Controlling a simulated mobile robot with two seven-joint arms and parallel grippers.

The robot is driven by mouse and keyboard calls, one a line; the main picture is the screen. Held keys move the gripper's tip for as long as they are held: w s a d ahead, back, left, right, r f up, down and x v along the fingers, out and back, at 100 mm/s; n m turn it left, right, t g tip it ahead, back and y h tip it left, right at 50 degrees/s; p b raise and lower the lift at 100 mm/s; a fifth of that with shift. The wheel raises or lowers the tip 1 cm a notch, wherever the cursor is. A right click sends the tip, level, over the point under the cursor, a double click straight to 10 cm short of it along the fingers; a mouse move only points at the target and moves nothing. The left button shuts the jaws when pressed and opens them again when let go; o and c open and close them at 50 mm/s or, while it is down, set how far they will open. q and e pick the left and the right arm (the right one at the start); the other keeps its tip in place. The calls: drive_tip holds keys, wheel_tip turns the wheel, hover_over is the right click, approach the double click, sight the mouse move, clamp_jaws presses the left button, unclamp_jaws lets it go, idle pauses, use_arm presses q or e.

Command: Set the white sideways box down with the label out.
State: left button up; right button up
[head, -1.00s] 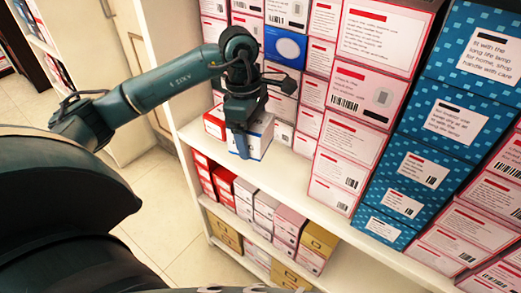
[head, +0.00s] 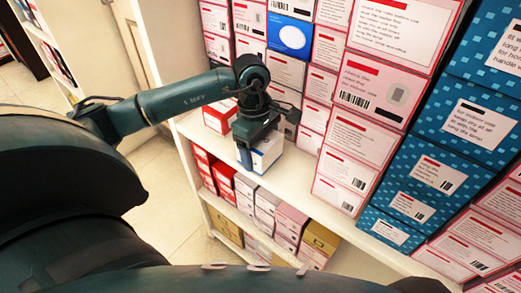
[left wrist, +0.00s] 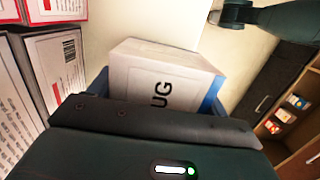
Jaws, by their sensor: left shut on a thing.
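The white box (head: 267,153) with a blue side is in my left gripper (head: 246,148), at the front of the middle shelf (head: 300,178). The gripper is shut on it from above, and one blue finger shows in front of the box. Whether its bottom touches the shelf board is hard to tell. In the left wrist view the white box (left wrist: 150,72) lies between the fingers, with dark letters "UG" on the face towards the camera and a blue strip at its right edge. My right gripper is in neither view.
A red and white box (head: 218,116) stands left of the held box. Pink and white boxes (head: 352,148) stand in stacks to the right, then blue checked boxes (head: 425,182). Bare shelf shows right of the held box.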

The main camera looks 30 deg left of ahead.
use_arm(q)
drive_tip(key=shift+f, duration=0.5)
drive_tip(key=shift+f+b, duration=0.2)
drive_tip(key=shift+b, duration=0.1)
drive_tip(key=o, duration=1)
drive_tip(key=shift+o, duration=0.2)
drive_tip(key=r, duration=0.4)
drive_tip(key=a+r, duration=0.1)
drive_tip(key=r, duration=0.7)
drive_tip(key=shift+w+a+r, duration=0.1)
drive_tip(key=shift+a+r, duration=0.1)
drive_tip(key=shift+a, duration=0.05)
